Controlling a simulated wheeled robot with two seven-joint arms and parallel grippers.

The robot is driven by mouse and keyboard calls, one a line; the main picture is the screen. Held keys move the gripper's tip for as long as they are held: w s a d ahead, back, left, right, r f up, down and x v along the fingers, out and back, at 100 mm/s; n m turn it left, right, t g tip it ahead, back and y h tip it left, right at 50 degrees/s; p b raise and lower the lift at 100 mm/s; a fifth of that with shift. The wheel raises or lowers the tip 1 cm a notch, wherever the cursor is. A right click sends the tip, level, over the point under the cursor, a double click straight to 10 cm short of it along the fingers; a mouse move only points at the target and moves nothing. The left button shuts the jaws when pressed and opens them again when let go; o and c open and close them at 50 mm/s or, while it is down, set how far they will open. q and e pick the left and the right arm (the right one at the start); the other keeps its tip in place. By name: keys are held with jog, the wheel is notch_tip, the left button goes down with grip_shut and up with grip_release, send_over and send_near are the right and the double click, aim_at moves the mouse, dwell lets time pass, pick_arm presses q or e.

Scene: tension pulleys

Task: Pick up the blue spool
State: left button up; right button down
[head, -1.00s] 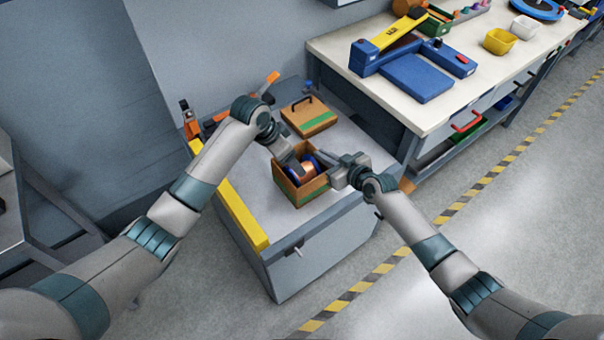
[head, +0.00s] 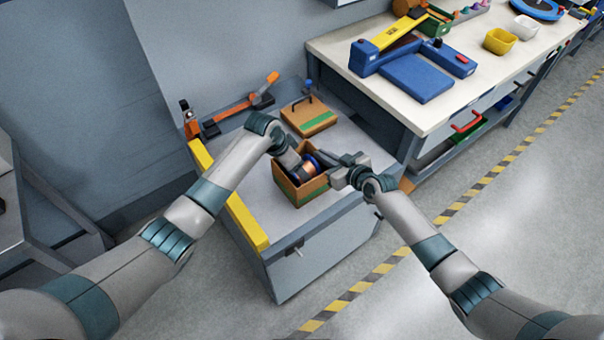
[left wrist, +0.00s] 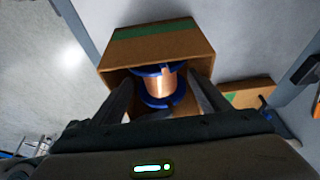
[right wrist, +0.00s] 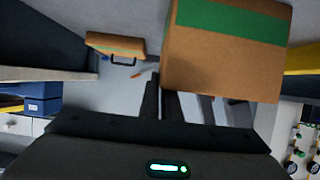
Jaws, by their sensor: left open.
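The blue spool (head: 309,165), with blue flanges and copper-coloured winding, sits in an open brown box (head: 313,189) with a green stripe. My left gripper (head: 297,169) reaches into the box from the left. In the left wrist view its open fingers are on either side of the spool (left wrist: 158,87), with gaps still visible. My right gripper (head: 322,157) is at the box's right rear corner. In the right wrist view its fingers (right wrist: 160,85) are close together at the box edge, and the box partly hides one; I cannot tell whether they clamp the wall.
A brown lid with a black handle (head: 309,116) lies behind the box on the grey bench (head: 262,190). A yellow strip (head: 245,218) edges the bench's left side. An orange-handled tool (head: 262,97) lies at the back. A white workbench (head: 455,105) stands to the right.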

pick_arm(q)
jog(key=shift+x, duration=2.7)
jog(key=c, duration=1.5)
jog(key=shift+c, duration=1)
jog(key=shift+r, duration=0.15)
notch_tip(320, 180, up, 10)
jog(key=shift+f, duration=0.1)
